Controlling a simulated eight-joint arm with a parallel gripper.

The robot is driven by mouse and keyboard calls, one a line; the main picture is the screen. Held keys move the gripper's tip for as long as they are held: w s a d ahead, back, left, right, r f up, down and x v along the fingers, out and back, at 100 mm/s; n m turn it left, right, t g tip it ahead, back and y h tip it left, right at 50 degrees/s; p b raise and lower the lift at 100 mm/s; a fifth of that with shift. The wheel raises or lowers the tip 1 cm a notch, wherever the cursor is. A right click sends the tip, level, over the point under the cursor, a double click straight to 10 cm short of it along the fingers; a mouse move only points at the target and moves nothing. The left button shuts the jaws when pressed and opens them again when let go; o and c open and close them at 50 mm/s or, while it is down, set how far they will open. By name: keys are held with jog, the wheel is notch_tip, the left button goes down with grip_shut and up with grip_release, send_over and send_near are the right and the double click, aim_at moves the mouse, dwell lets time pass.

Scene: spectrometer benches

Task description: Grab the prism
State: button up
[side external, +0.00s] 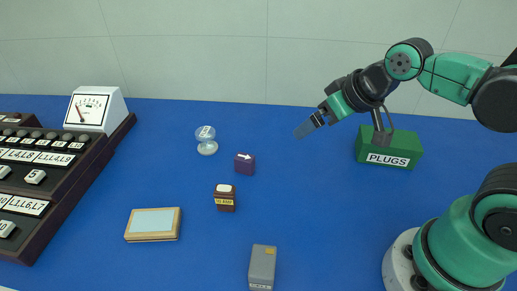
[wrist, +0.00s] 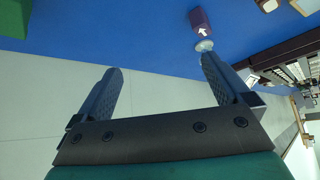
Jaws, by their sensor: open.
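No object shows a clear triangular prism shape. A small purple block (side external: 245,164) with a white arrow on it stands near the middle of the blue bench; I cannot tell whether it is the prism. It also shows at the top of the wrist view (wrist: 200,21). A round clear piece on a small stand (side external: 206,140) is behind it to the left, and its pale disc shows in the wrist view (wrist: 204,46). My gripper (side external: 309,125) is open and empty, raised above the bench, to the right of both and apart from them. Its two fingers show in the wrist view (wrist: 162,66).
A brown labelled container (side external: 225,198), a wood-framed pale panel (side external: 153,224) and a grey box (side external: 262,266) are nearer the front. A dark console (side external: 62,190) with a meter (side external: 90,109) fills the left. A green PLUGS box (side external: 390,147) is at right. Blue surface between is clear.

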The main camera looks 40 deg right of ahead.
jog(key=m+g+y, duration=0.2)
jog(key=m+y, duration=0.3)
jog(key=m, duration=0.6)
send_near(206, 135)
jog(key=s+d+r, duration=0.3)
jog(key=s, duration=0.2)
jog(key=w+f+m+y, duration=0.2)
jog(key=w+f+m, duration=0.1)
jog(key=w+a+f+m+y, duration=0.1)
jog(key=w+f+m+y, duration=0.1)
jog(key=f+m, duration=0.1)
jog(key=w+a+f+m+y, duration=0.1)
jog(key=w+f+m+y, duration=0.1)
jog(key=w+f+m, duration=0.1)
jog(key=shift+w+f+m+y, duration=0.3)
jog(key=shift+f+m+y, duration=0.15)
jog(key=shift+m, duration=0.65)
jog(key=shift+x, duration=2.8)
jog(key=shift+f, duration=0.1)
jog(key=c, duration=1.3)
jog(key=shift+c, duration=0.5)
